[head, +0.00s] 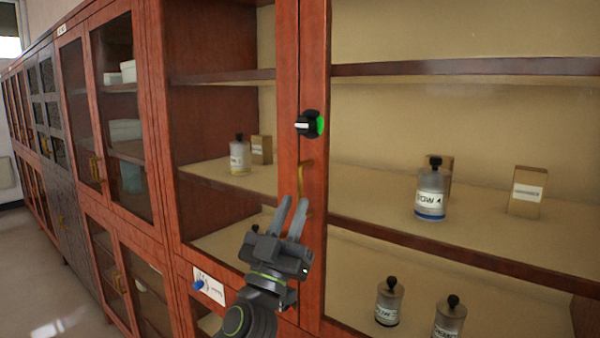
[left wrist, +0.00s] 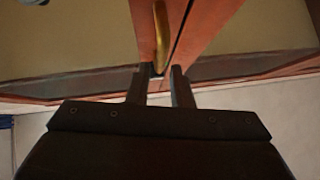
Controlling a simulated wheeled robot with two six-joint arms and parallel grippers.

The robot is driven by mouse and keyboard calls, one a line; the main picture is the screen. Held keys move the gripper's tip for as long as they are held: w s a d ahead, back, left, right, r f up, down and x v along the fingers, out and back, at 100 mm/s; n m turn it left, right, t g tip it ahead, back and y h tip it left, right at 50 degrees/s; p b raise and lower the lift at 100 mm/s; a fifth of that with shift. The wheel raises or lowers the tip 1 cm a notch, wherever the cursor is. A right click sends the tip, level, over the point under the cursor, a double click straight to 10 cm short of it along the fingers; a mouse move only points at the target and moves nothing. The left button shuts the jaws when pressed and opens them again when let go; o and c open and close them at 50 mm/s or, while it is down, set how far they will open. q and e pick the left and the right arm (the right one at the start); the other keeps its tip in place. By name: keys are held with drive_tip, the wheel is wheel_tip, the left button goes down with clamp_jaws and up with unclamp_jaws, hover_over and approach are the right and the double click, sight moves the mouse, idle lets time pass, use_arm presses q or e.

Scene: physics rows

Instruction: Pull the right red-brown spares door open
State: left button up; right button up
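The right red-brown door (head: 314,245) is a glazed wooden frame, and it looks closed against the neighbouring left door (head: 288,70). A curved brass handle (head: 304,180) stands on its left edge, below a black knob with a green patch (head: 309,123). My left gripper (head: 292,203) is open in front of the door edge, with its fingers pointing up toward the handle. In the left wrist view, the handle (left wrist: 161,38) is just beyond the gap between the fingertips (left wrist: 158,72). Contact cannot be told. My right gripper is not in view.
Behind the glass, shelves hold a blue-banded bottle (head: 431,193), a small box (head: 527,191) and other bottles. A white label with a blue knob (head: 198,286) is low on the left. More cabinets (head: 75,130) run along the left, with open floor (head: 45,290) before them.

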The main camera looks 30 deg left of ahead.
sight(299, 192)
use_arm(q)
drive_tip(key=p+x, duration=0.1)
drive_tip(key=x, duration=0.3)
drive_tip(key=shift+w+r+p, duration=0.3)
drive_tip(key=shift+p, duration=0.1)
clamp_jaws()
